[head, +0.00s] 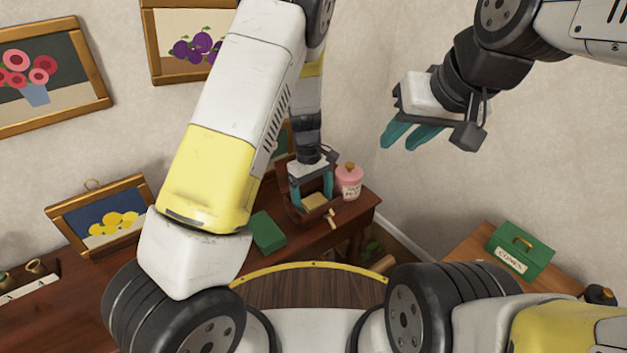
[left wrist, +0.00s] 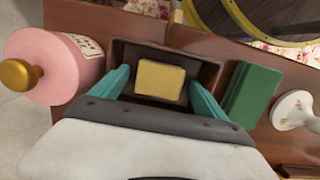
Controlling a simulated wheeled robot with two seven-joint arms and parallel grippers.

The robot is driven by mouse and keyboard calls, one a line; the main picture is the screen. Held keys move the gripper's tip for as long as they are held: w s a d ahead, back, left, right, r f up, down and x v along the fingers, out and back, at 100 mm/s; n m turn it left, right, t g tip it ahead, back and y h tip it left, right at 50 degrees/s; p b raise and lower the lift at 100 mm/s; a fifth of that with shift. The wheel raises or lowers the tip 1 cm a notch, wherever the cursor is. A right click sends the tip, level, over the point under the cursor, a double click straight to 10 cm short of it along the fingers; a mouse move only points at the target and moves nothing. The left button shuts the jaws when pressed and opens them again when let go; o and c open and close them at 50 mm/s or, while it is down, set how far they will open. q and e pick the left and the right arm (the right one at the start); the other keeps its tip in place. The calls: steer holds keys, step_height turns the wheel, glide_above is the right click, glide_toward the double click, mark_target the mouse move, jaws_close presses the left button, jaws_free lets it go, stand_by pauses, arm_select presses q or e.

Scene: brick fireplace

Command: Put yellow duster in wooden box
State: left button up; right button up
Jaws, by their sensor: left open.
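The yellow duster (head: 315,201) is a small yellow block. In the left wrist view, the duster (left wrist: 160,81) appears within the opening of the dark wooden box (left wrist: 140,53), with box interior showing around it. In the head view, the box (head: 293,214) stands on the desk under my left gripper (head: 313,192). The left gripper is open and points down, its teal fingers (left wrist: 163,93) on either side of the duster with gaps, not gripping it. My right gripper (head: 411,138) is empty and raised in front of the wall, its fingers apart.
A pink jar (head: 349,182) stands close beside the box. A green block (head: 268,231) and a small pale-handled item (head: 333,220) are near it on the desk (head: 300,245). A green case (head: 520,252) is on another table at right.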

arm_select(q)
step_height(320, 180, up, 11)
steer(key=w+a, duration=0.1)
step_height(320, 180, up, 15)
steer(key=m+t+h, duration=0.2)
steer(key=m+t, duration=0.1)
glide_above(310, 196)
steer(key=s+a, duration=0.7)
steer(key=s, duration=0.2)
steer(key=s+a+r+m+t, duration=0.2)
steer(key=s+a+r, duration=0.1)
steer(key=s, duration=0.3)
steer(key=s+a+r+m+t, duration=0.2)
steer(key=s+a+r, duration=0.1)
steer(key=s, duration=0.3)
steer(key=shift+r+m+t+y, duration=0.15)
steer(key=shift+m+t+y, duration=0.15)
steer(key=shift+m+y, duration=0.1)
steer(key=shift+s+a, duration=0.1)
